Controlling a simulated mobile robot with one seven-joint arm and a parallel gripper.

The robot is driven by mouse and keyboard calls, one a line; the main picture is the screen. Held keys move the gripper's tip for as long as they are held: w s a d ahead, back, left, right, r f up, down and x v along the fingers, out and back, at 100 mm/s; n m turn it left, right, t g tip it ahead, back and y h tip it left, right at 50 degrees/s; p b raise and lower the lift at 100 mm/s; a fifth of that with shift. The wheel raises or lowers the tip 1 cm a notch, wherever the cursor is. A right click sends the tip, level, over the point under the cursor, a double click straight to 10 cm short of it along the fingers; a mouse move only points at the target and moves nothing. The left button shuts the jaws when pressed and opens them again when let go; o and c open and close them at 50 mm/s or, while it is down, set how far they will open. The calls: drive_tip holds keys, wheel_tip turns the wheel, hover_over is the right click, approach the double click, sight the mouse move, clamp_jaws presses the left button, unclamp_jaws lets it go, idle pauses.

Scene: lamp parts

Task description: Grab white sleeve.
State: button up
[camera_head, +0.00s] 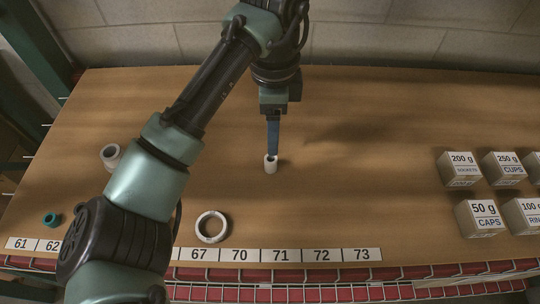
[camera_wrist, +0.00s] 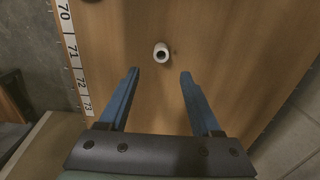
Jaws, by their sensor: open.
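The white sleeve (camera_head: 271,165) is a small hollow cylinder standing upright on the wooden table, near the middle. It also shows in the wrist view (camera_wrist: 160,49), with its dark hole visible, just beyond the fingertips and roughly centred between them. My gripper (camera_head: 272,151) points down over the sleeve, its blue fingers seen edge-on with their tips close to the sleeve's top in the head view. In the wrist view the gripper (camera_wrist: 160,73) has its two fingers wide apart with nothing between them. I cannot tell the exact height of the tips above the sleeve.
A wider white ring (camera_head: 211,228) lies near the front edge. Another whitish cylinder (camera_head: 110,156) and a teal ring (camera_head: 51,219) lie at the left. Labelled boxes (camera_head: 481,217) stand at the right. Number labels (camera_head: 281,255) run along the front edge. The table around the sleeve is clear.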

hover_over(271, 160)
drive_tip(key=s, duration=0.1)
wheel_tip(271, 160, down, 5)
drive_tip(key=shift+d+f+b, duration=0.1)
drive_tip(key=shift+d+b, duration=0.05)
drive_tip(key=shift+b, duration=0.3)
drive_tip(key=f+b, duration=0.1)
drive_tip(key=f, duration=0.4)
drive_tip(key=shift+a+f+b, duration=0.1)
drive_tip(key=shift+a+b, duration=0.1)
drive_tip(key=shift+b, duration=0.2)
clamp_jaws()
